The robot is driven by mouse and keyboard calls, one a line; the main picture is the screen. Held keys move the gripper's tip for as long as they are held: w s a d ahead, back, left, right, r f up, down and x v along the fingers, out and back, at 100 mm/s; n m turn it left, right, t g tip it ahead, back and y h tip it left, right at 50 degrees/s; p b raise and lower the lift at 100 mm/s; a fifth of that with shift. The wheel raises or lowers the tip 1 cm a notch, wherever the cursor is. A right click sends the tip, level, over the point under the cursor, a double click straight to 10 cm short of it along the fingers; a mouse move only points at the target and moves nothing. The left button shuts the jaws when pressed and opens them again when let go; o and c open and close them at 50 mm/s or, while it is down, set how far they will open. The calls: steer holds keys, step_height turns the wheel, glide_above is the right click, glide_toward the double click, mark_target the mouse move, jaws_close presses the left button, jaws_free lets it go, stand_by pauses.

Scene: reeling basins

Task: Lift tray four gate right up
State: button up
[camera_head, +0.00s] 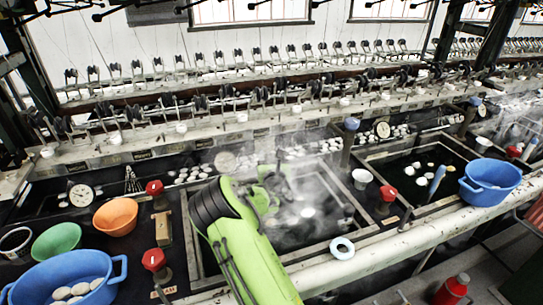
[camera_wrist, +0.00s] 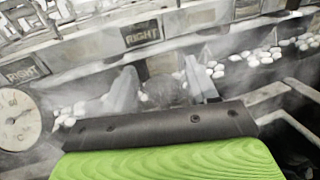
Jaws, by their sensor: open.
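In the wrist view a dark plate marked RIGHT (camera_wrist: 142,33) is fixed on the pale rail, and a second RIGHT plate (camera_wrist: 20,70) is further left. Below the first, a small dark panel (camera_wrist: 163,64) is set in the rail, partly veiled by steam; I cannot tell whether it is the gate. My gripper (camera_wrist: 160,86) is open and empty, its two pale fingers pointing at the rail just below these plates. In the head view my gripper (camera_head: 275,182) is over the steaming middle basin (camera_head: 325,235), partly hidden by my green arm. Tray numbers are not readable.
White cocoons (camera_wrist: 265,55) lie along the trough by the rail. A dial gauge (camera_wrist: 15,118) is at left. Red-capped knobs (camera_head: 154,188), an orange bowl (camera_head: 116,216), a blue tub (camera_head: 490,181) and a white cup (camera_head: 362,178) stand around the basins. A pale ring (camera_head: 342,248) lies on the front edge.

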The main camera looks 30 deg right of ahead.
steer(key=shift+c, duration=0.5)
jaws_close()
steer(key=shift+r, duration=0.15)
